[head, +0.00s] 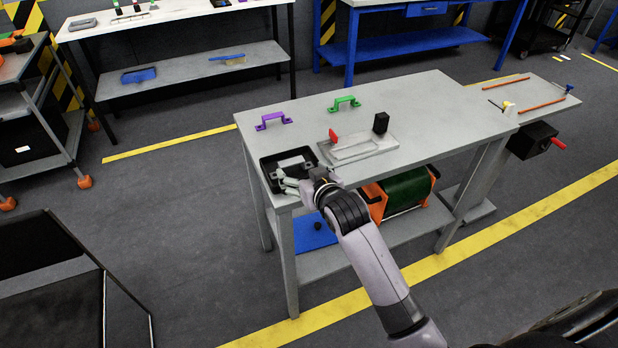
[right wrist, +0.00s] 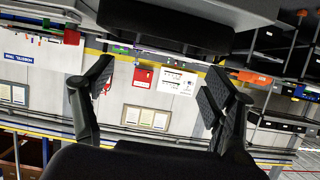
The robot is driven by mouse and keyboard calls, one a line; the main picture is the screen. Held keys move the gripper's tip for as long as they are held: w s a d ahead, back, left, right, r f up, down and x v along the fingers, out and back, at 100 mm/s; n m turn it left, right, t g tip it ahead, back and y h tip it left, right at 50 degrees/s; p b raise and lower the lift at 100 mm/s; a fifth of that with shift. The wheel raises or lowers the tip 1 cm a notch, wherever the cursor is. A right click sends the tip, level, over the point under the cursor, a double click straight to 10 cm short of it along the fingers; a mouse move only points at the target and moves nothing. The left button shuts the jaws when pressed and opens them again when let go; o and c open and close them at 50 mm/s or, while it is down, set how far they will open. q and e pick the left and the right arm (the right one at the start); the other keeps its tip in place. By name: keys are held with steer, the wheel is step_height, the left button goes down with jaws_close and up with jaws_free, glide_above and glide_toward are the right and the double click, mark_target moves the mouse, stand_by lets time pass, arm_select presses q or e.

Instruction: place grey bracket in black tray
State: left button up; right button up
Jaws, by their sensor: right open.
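The black tray (head: 267,178) sits on the near left corner of the grey workbench. A light grey piece (head: 292,162), which looks like the grey bracket, lies inside the tray; my gripper partly hides it. My right gripper (head: 287,183) is at the tray's near side, just by the grey piece. In the right wrist view its fingers (right wrist: 160,78) are spread with nothing between them. A dark form across the top of that view looks like the tray. My left gripper is not in view.
A purple bracket (head: 273,121) and a green bracket (head: 344,103) stand farther back on the workbench (head: 420,105). A pale fixture (head: 360,147) with a red handle and black block is right of the tray. The bench's middle right is clear.

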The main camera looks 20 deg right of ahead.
steer(key=v, duration=0.4)
steer(key=shift+s, duration=0.1)
steer(key=s+a+f+n+g, duration=0.15)
steer(key=s+f, duration=0.45)
steer(key=f, duration=0.7)
steer(key=s+f+g, duration=0.3)
steer(key=s+f, duration=0.3)
steer(key=f, duration=0.7)
steer(key=s+f+g, duration=0.2)
steer(key=s+f, duration=0.4)
steer(key=f, duration=0.7)
steer(key=s+d+f+g, duration=0.1)
steer(key=s+f, duration=0.4)
steer(key=s, duration=0.5)
steer(key=s+d+f+g, duration=0.2)
steer(key=s+f, duration=0.3)
steer(key=s, duration=0.5)
steer(key=s+d+f+g, duration=0.1)
steer(key=s+f+g, duration=0.2)
steer(key=s+f, duration=0.3)
steer(key=s, duration=0.4)
steer(key=shift+s+d, duration=0.2)
steer(key=shift+s, duration=0.1)
